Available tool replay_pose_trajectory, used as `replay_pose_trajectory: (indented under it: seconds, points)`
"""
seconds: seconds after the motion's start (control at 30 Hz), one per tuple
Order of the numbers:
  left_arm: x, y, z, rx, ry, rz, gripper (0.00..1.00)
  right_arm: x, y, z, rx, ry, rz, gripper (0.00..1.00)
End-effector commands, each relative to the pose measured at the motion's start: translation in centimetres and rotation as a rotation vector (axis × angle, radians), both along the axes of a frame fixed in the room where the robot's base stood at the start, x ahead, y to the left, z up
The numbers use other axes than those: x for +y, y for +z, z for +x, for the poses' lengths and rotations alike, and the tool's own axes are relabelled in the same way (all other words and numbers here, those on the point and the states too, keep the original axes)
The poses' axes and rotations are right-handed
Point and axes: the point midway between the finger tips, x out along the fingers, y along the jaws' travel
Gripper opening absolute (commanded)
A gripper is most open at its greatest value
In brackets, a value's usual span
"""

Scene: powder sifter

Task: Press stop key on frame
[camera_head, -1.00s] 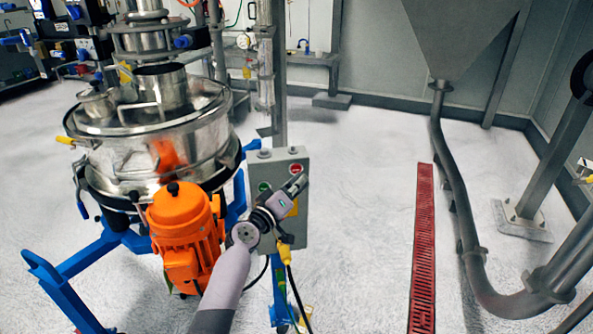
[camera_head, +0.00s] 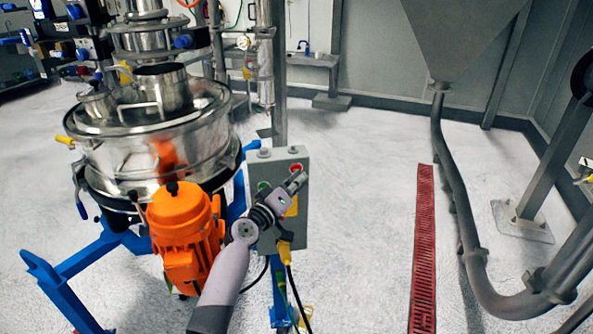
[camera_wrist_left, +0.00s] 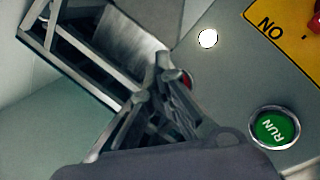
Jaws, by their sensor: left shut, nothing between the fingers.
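The grey control box (camera_head: 292,227) stands beside the orange motor, with a red key (camera_head: 295,167) at its upper right and a green key (camera_head: 264,187) at its left. In the left wrist view the green key (camera_wrist_left: 275,128) reads RUN. My left gripper (camera_head: 297,181) is shut and empty in front of the box, its tips just below the red key. In the left wrist view, a red key edge (camera_wrist_left: 188,78) shows behind the fingertips (camera_wrist_left: 168,72), which hide most of it. Whether they touch it I cannot tell. My right gripper is not in view.
The orange motor (camera_head: 183,232) and steel sifter (camera_head: 150,150) stand left of the box on a blue frame (camera_head: 70,268). A yellow plate (camera_wrist_left: 292,25) with a red knob sits on the box. Open floor lies right of it, up to a red grate (camera_head: 423,240).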

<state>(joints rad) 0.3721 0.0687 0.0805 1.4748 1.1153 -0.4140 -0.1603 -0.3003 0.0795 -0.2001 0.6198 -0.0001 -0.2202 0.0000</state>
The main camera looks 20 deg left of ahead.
Motion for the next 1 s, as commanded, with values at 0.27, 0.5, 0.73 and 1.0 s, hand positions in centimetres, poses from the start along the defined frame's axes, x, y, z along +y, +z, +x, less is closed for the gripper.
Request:
replay_pose_trajectory:
  seconds: [0.27,0.5,0.73,1.0]
  points:
    - [0.14,-0.01,0.28,-0.001,-0.001,0.0,0.0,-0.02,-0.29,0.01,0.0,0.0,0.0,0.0]
    - [0.28,-0.05,0.53,0.0,0.0,0.0,0.0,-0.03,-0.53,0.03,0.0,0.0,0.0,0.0]
    - [0.45,-0.06,0.77,0.0,0.0,0.001,0.0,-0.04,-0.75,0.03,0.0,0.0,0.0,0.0]
    - [0.51,0.03,0.82,-0.001,0.001,0.0,0.0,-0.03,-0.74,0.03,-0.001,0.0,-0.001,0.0]
